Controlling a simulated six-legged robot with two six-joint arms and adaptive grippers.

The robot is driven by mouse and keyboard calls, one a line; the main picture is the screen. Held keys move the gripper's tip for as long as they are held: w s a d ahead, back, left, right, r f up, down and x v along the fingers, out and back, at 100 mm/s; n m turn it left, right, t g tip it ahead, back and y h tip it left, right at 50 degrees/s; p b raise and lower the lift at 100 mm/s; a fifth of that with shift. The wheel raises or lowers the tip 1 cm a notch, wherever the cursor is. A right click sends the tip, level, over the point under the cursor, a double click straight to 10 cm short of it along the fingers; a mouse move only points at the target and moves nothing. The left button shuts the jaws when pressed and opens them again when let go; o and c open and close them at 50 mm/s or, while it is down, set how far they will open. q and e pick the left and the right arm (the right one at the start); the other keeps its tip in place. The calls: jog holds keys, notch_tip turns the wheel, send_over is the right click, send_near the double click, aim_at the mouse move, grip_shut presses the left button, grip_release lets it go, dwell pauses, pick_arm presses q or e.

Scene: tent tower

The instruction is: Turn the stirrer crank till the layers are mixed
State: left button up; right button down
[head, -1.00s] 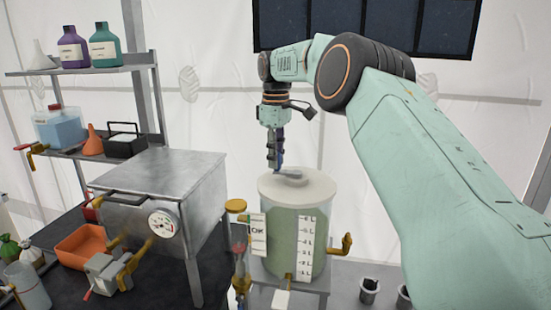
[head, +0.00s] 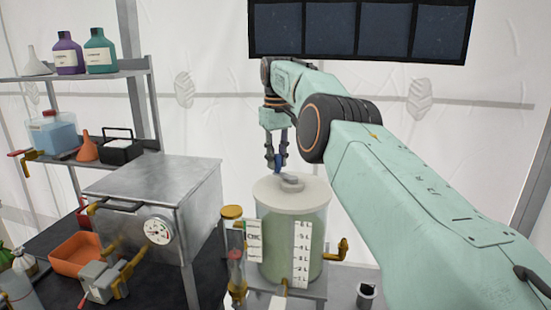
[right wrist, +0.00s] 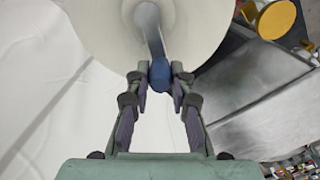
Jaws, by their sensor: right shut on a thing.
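The mixing vessel (head: 290,235) is a clear cylinder with a white lid (head: 305,197) and a litre scale on its front. Its contents look a fairly even pale green. The stirrer crank (head: 291,183) is a grey arm on the lid, and it also shows in the right wrist view (right wrist: 150,28) with a blue knob (right wrist: 159,73) at its end. My right gripper (right wrist: 160,80) is shut on the blue knob; in the head view the gripper (head: 277,165) is above the lid's back left part. My left gripper is not in view.
A steel box with a gauge (head: 158,230) stands left of the vessel. A brass tap (head: 338,252) sticks out at the vessel's right. A thin column with a yellow cap (head: 232,212) stands close at its left. Shelves with bottles (head: 100,52) are at the back left.

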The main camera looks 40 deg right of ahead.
jog(key=shift+s+f, duration=0.1)
jog(key=shift+f, duration=0.05)
dwell(0.4)
jog(key=c, duration=1.5)
grip_release()
jog(key=o, duration=0.3)
jog(key=shift+d, duration=0.1)
jog(key=shift+o, duration=0.2)
